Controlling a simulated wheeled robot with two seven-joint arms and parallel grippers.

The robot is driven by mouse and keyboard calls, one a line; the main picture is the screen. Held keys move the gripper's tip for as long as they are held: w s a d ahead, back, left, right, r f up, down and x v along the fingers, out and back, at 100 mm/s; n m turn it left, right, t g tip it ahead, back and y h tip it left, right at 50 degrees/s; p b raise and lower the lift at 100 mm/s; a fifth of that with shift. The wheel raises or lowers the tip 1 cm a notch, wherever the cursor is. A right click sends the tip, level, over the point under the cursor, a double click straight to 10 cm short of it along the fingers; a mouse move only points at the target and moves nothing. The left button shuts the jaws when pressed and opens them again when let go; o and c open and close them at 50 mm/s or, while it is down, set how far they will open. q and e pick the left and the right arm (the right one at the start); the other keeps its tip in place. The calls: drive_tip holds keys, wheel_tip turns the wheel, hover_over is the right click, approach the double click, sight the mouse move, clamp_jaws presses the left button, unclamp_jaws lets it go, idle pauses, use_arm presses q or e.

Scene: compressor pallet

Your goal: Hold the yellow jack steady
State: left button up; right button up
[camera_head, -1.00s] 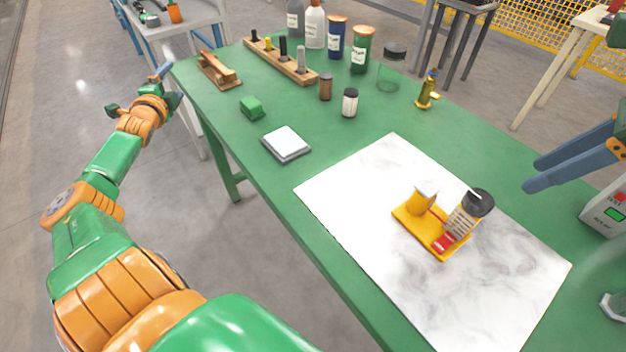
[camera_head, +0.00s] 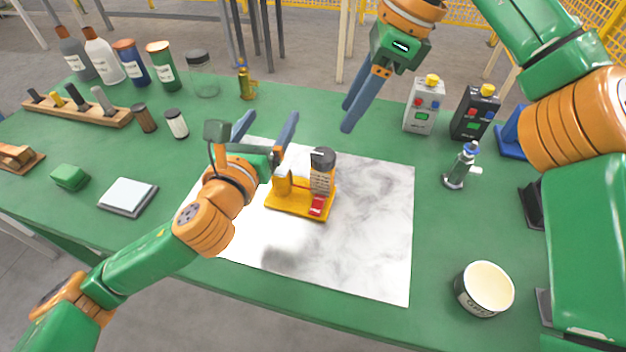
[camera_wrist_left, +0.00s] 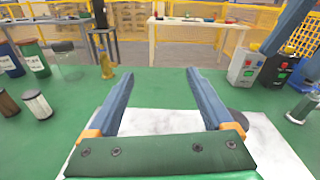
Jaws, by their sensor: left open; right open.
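The yellow jack (camera_head: 286,201) stands on the white marbled sheet (camera_head: 375,230), with a labelled cylinder (camera_head: 322,178) with a dark top at its right end. My left gripper (camera_head: 266,128) is open and empty, its fingers extending above and behind the jack's left part; part of my wrist overlaps the jack's left edge. In the left wrist view the open fingers (camera_wrist_left: 158,80) have nothing between them; a dark round top partly shows beside the right finger. My right gripper (camera_head: 347,118) is open and empty, above the table behind the sheet, apart from the jack.
A brass fitting (camera_head: 245,82), a glass jar (camera_head: 204,80) and two small jars stand behind left. Two control boxes (camera_head: 424,105) and a small valve (camera_head: 461,168) stand to the right. A cream-topped tub (camera_head: 484,289) sits front right. The sheet's front and right are clear.

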use_arm(q)
drive_tip(key=r, duration=0.1)
hover_over(319, 177)
drive_tip(key=w+a, duration=0.3)
drive_tip(key=shift+s+d+f+m+g+h, duration=0.2)
drive_tip(key=shift+s+d+f+g, duration=0.25)
drive_tip(key=shift+s+d, duration=0.2)
drive_tip(key=shift+s+d+f+m+g+h, duration=0.1)
drive_tip(key=shift+s+d+f+g+h, duration=0.1)
drive_tip(key=shift+s+d+f+g, duration=0.3)
drive_tip(key=shift+m+g+y, duration=0.3)
drive_tip(key=shift+m+g, duration=0.3)
drive_tip(key=shift+g, duration=0.35)
drive_tip(key=s+f, duration=0.1)
drive_tip(key=f, duration=0.2)
drive_tip(key=s+f, duration=0.1)
drive_tip(key=f, duration=0.1)
drive_tip(key=shift+s+d+f, duration=0.15)
drive_tip(key=shift+s+d, duration=0.15)
drive_tip(key=shift+s, duration=0.05)
drive_tip(key=shift+w+a+f, duration=0.1)
drive_tip(key=shift+w+f, duration=0.2)
drive_tip(key=shift+f, duration=0.2)
drive_tip(key=shift+w+f, duration=0.25)
drive_tip(key=shift+f, duration=0.2)
drive_tip(key=x, duration=0.5)
drive_tip(key=shift+w+f, duration=0.25)
clamp_jaws()
